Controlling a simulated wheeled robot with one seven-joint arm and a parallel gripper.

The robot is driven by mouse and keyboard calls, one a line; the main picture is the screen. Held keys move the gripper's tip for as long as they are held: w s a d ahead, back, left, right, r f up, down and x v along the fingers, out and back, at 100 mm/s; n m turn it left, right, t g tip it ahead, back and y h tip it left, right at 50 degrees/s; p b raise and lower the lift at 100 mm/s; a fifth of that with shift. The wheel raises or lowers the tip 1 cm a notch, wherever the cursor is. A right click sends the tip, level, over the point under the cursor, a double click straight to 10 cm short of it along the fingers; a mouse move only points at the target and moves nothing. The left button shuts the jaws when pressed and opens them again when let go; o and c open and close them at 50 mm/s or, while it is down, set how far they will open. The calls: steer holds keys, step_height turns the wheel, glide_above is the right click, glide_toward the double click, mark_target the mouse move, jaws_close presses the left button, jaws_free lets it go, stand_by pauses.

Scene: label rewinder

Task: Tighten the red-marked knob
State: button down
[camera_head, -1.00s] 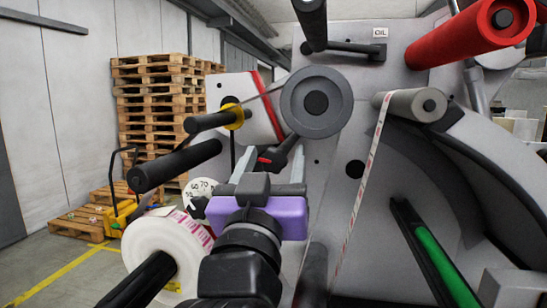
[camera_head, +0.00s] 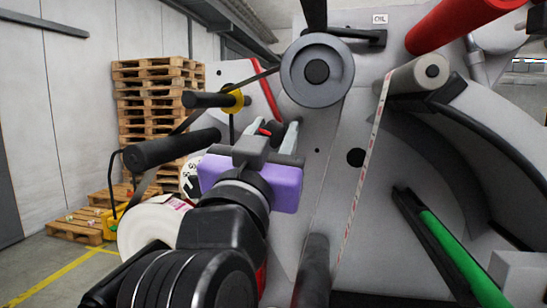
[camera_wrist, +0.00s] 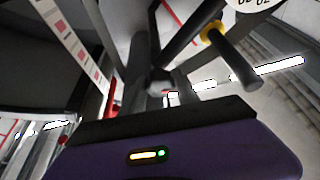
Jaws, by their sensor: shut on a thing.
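The red-marked knob (camera_head: 275,127) sits on the grey machine panel below the grey roller disc. Only its dark part and a bit of red show in the head view, between the two pale fingers of my gripper (camera_head: 276,137). The fingers are closed on it, with the purple gripper body in front. In the wrist view the purple body fills the bottom, and dark parts and a red piece crowd the finger area. The exact finger contact is hard to make out there.
A black roller (camera_head: 170,148) and a yellow-collared rod (camera_head: 232,101) stick out to the left. The grey disc (camera_head: 317,70) is just above. A label strip (camera_head: 362,165) runs down on the right. A white label roll (camera_head: 150,225) is at lower left, partly behind my arm.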

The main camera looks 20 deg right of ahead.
steer(key=m+b, duration=0.1)
steer(key=b, duration=0.1)
steer(key=f+m+g+h+b, duration=0.1)
steer(key=m+b, duration=0.1)
steer(key=shift+m+b, duration=0.3)
steer(key=shift+b, duration=0.05)
steer(key=m+g+h+b, duration=0.1)
steer(key=m+b, duration=0.1)
steer(key=m+g+b, duration=0.1)
steer(key=m+b, duration=0.1)
steer(key=m, duration=0.1)
steer(key=shift+r+h, duration=0.2)
steer(key=shift+h, duration=0.2)
steer(key=m+g+b, duration=0.1)
steer(key=m, duration=0.1)
steer(key=m+g+b, duration=0.1)
steer(key=m, duration=0.1)
steer(key=shift+r+h, duration=0.2)
steer(key=shift+h, duration=0.1)
steer(key=shift+m+g, duration=1)
steer(key=shift+m, duration=1.5)
steer(key=c, duration=0.9)
jaws_free()
steer(key=r+v, duration=0.1)
steer(key=v, duration=0.6)
steer(key=shift+s+a+f+b, duration=0.3)
steer(key=shift+s+f+b, duration=0.05)
steer(key=shift+b, duration=0.1)
